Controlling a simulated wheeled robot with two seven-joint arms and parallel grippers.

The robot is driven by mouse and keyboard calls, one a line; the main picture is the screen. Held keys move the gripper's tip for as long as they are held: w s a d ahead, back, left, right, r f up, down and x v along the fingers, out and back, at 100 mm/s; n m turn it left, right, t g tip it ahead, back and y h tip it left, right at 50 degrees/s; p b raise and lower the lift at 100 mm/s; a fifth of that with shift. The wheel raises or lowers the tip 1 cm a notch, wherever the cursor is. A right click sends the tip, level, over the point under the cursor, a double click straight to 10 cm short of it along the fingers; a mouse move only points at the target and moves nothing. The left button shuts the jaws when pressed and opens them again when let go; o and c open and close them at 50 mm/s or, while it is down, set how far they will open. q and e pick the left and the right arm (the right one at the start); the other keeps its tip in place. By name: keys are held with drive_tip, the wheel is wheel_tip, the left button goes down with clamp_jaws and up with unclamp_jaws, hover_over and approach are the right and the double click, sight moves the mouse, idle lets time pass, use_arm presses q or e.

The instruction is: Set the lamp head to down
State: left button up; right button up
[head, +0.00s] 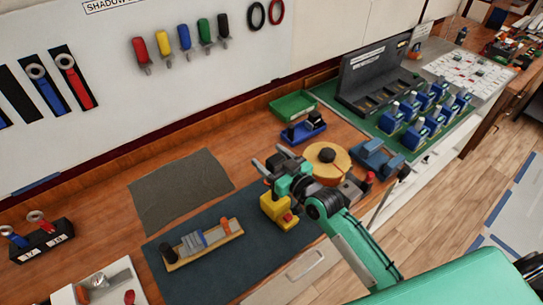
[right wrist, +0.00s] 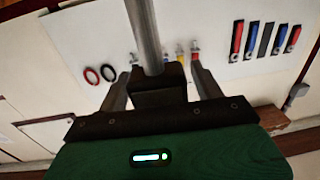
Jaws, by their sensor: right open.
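I cannot pick out a lamp or its head for certain in either view. My right gripper (head: 270,157) is open above the workbench, left of a round wooden disc with a dark centre (head: 328,158) and above a yellow block with a red part (head: 279,211). In the right wrist view the two fingers stand apart. Between them shows a grey metal rod (right wrist: 145,35) ending at a dark block (right wrist: 158,88); I cannot tell whether it is a lamp part or what it belongs to. My left gripper is not in view.
A dark mat (head: 262,258) holds a wooden tray with small parts (head: 205,248). A green bin (head: 292,105) and a blue tray (head: 303,129) stand near the wall. Several blue devices (head: 425,118) stand at right. A grey-green mat (head: 180,190) is bare.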

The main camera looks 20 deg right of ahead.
drive_tip(key=c, duration=1.4)
wheel_tip(320, 180, down, 7)
drive_tip(key=b, duration=0.5)
drive_tip(key=shift+f, duration=0.2)
drive_tip(key=shift+s+f, duration=0.1)
drive_tip(key=o, duration=1.2)
drive_tip(key=shift+f, duration=0.1)
drive_tip(key=shift+o, duration=1)
